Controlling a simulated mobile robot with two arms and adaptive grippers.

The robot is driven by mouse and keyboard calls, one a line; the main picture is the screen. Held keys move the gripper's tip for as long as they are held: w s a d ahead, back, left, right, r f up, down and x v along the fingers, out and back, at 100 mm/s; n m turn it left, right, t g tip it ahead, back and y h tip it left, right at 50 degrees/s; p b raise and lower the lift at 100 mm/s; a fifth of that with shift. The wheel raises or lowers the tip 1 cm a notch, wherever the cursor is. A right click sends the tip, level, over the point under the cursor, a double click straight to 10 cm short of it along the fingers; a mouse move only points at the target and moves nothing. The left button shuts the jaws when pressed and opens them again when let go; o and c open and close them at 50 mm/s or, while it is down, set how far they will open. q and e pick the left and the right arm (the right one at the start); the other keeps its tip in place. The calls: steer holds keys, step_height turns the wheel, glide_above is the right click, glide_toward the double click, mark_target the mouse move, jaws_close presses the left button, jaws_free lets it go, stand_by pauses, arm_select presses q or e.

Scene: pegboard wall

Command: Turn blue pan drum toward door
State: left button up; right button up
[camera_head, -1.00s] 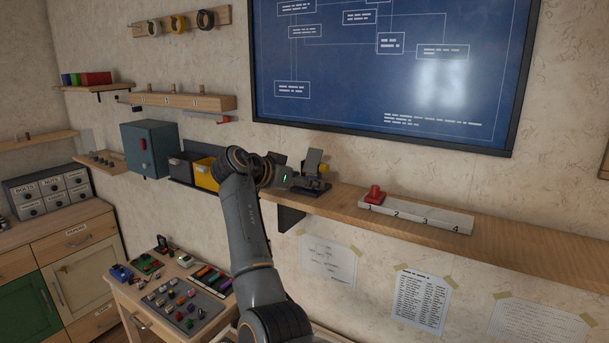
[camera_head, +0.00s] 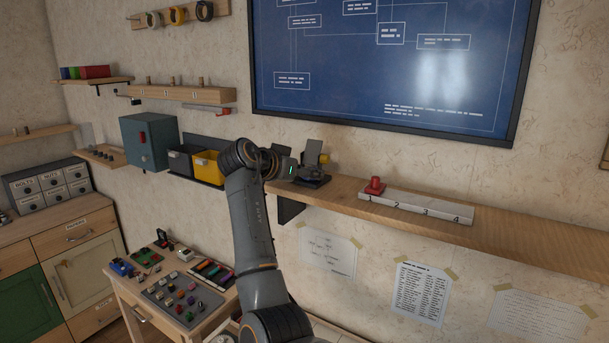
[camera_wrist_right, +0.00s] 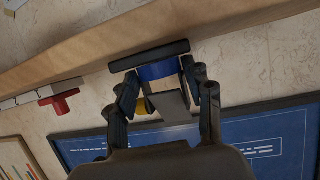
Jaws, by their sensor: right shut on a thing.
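A grey flat panel (camera_wrist_right: 172,104) and a yellow knob (camera_wrist_right: 141,106) are on the same device. My right gripper (camera_wrist_right: 164,84) is shut on the drum, one finger on each side. In the head view my right gripper (camera_head: 298,174) is at the device, whose grey panel (camera_head: 312,151) and yellow part (camera_head: 324,159) show; the drum is hidden there. My left gripper is out of view. I cannot identify the door.
The shelf (camera_head: 540,235) carries a numbered strip (camera_head: 430,208) with a red knob (camera_head: 375,186) right of the device. A yellow bin (camera_head: 206,167) and blue-grey cabinet (camera_head: 148,143) are left. A blueprint board (camera_head: 380,70) hangs above. A small table (camera_head: 135,283) holds several small items below.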

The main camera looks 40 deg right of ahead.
steer(key=n+t, duration=0.1)
steer(key=n+t+b, duration=0.1)
steer(key=t, duration=0.1)
steer(key=shift+s+d+y, duration=0.1)
steer(key=shift+s+y, duration=0.2)
steer(key=shift+s+d+n+t+y+b, duration=0.15)
steer(key=shift+n+t+y+b, duration=0.3)
steer(key=shift+n+t, duration=0.5)
steer(key=n+t+y, duration=0.1)
steer(key=n+t, duration=0.1)
steer(key=n+t+y, duration=0.1)
steer(key=shift+s+d+r+n+y, duration=0.2)
steer(key=shift+s+d+n+y, duration=0.05)
steer(key=shift+s+n+y, duration=0.1)
steer(key=shift+s+d+n+t+y+p, duration=0.15)
steer(key=shift+n+t+y+p, duration=0.1)
steer(key=shift+n+t+y, duration=0.4)
steer(key=shift+w+d+n+t+y+p, duration=0.1)
steer(key=shift+n+t+y+p, duration=0.2)
steer(key=shift+n+y, duration=0.55)
steer(key=o, duration=1.1)
steer(key=shift+f, duration=0.15)
